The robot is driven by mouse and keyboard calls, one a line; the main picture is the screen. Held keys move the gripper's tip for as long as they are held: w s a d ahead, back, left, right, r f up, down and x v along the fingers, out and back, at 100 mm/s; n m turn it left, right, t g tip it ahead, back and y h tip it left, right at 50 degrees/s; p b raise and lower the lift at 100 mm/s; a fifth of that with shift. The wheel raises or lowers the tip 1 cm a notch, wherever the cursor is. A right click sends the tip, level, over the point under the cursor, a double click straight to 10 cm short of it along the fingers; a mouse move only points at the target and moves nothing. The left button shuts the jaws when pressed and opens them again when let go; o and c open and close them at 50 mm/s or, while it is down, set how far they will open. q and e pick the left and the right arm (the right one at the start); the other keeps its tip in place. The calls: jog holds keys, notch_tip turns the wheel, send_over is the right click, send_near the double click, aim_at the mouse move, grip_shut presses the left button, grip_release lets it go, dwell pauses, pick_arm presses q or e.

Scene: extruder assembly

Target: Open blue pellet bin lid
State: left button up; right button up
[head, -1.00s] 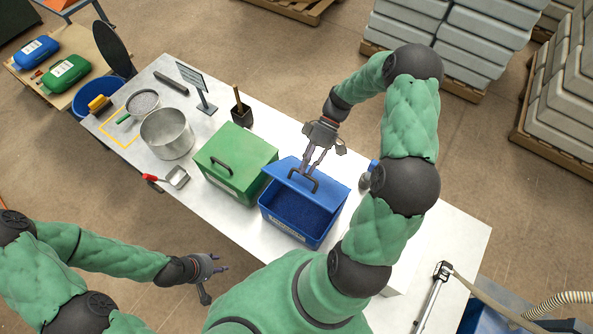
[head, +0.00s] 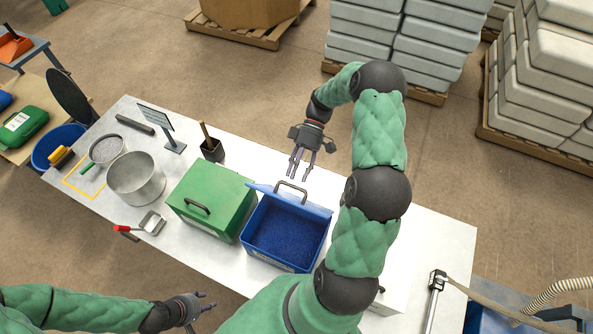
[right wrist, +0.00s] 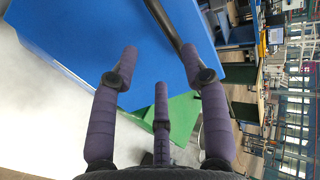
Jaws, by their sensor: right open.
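The blue pellet bin (head: 288,240) stands on the table, filled with dark blue pellets. Its lid (head: 300,203) is raised at the back, with a dark handle (head: 291,187) near its upper edge. My right gripper (head: 299,172) is above and behind the lid, its fingers spread and empty near the handle. In the right wrist view, the blue lid (right wrist: 125,35) fills the upper left, and the dark handle (right wrist: 165,25) shows between the fingers without being gripped. My left gripper (head: 209,303) is at the lower edge of the head view, away from the bin; its fingers look apart.
A closed green bin (head: 211,200) stands just left of the blue bin. The table's right part is partly hidden by my right arm.

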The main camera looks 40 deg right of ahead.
jog(key=v, duration=1.1)
jog(key=shift+s+d+r, duration=0.15)
jog(key=shift+d+r, duration=0.2)
jog(key=shift+c, duration=0.9)
jog(key=h+b, duration=0.1)
jog(key=h, duration=1.1)
send_near(283, 181)
jog(key=x, duration=0.8)
jog(key=shift+b, duration=0.4)
